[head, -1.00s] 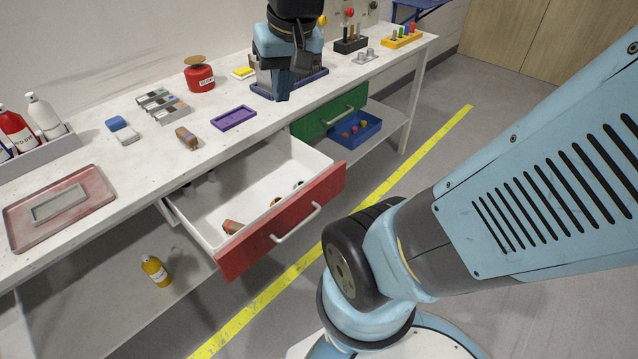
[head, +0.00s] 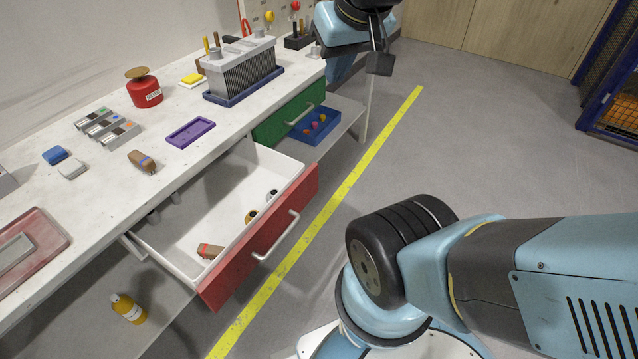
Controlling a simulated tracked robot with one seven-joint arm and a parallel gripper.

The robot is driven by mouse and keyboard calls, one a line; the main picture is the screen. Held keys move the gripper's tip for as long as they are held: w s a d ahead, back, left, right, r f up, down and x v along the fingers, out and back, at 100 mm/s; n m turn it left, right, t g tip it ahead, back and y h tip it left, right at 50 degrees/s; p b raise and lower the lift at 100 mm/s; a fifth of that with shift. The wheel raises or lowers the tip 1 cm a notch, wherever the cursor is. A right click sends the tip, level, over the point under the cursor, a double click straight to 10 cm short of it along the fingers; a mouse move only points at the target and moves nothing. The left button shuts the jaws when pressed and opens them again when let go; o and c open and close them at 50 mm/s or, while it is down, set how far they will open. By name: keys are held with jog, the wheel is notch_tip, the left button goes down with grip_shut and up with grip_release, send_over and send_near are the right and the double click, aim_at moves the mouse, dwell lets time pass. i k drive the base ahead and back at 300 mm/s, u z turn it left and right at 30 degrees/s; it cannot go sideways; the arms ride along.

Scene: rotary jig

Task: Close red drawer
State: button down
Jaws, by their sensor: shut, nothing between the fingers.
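The red drawer (head: 236,262) is pulled far out from under the white workbench. Its white inside shows, with a few small items in it, one brown with a red band. A pale bar handle (head: 277,236) sits on its red front. My gripper (head: 378,62) is at the top, right of the bench end and beyond the drawer. It is apart from the drawer and points downward. Its fingers look dark and close together, with nothing seen between them.
The green drawer (head: 272,127) beyond the red one looks shut or nearly so. A blue bin (head: 318,126) stands on the shelf beside it. A grey finned block (head: 241,72) stands on the bench. The floor around the yellow line (head: 345,190) is clear.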

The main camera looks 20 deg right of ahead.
aim_at(214, 206)
jog(key=z, duration=0.15)
jog(key=k, duration=1.5)
jog(key=u, duration=0.65)
jog(key=i, duration=1.05)
jog(key=z, duration=0.05)
